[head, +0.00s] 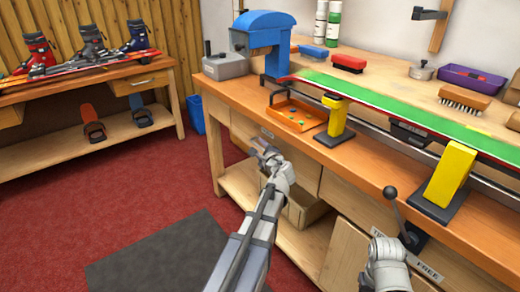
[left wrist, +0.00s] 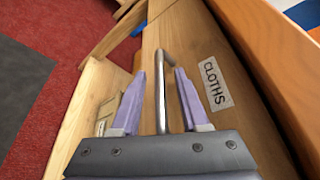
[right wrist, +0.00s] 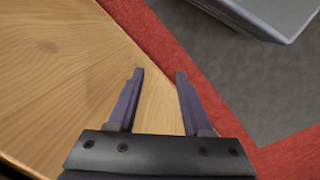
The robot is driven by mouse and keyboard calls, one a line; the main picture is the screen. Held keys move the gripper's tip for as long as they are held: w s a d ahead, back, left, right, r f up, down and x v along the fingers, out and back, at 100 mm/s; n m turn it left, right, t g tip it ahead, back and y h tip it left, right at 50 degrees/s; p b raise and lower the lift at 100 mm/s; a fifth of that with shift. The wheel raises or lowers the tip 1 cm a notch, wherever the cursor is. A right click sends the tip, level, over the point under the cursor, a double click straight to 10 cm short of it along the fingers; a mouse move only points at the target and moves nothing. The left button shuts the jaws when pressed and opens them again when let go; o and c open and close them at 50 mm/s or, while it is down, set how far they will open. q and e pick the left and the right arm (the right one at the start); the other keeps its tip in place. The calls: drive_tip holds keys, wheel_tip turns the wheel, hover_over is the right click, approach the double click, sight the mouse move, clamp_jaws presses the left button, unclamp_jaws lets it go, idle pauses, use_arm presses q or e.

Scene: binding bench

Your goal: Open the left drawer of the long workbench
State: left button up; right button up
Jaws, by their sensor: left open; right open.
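The left drawer's wooden front (head: 302,168) is under the top of the long workbench (head: 360,160); it looks flush with the bench. A label reading CLOTHS (left wrist: 215,83) is on it in the left wrist view. Its grey metal bar handle (left wrist: 161,80) runs between the fingers of my left gripper (left wrist: 166,75). That gripper is open, and I see gaps between fingers and bar. In the head view my left gripper (head: 265,152) is at the drawer front and hides the handle. My right gripper (right wrist: 158,74) is open and empty in the right wrist view.
A green ski (head: 390,108) lies along the bench on yellow supports (head: 449,175). An orange tray (head: 297,115) is near the bench edge. A box (head: 305,208) stands on the lower shelf. The red floor (head: 140,190) with a grey mat (head: 165,255) is clear at left.

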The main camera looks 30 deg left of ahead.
use_arm(q)
clamp_jaws()
idle(0.3)
idle(1.1)
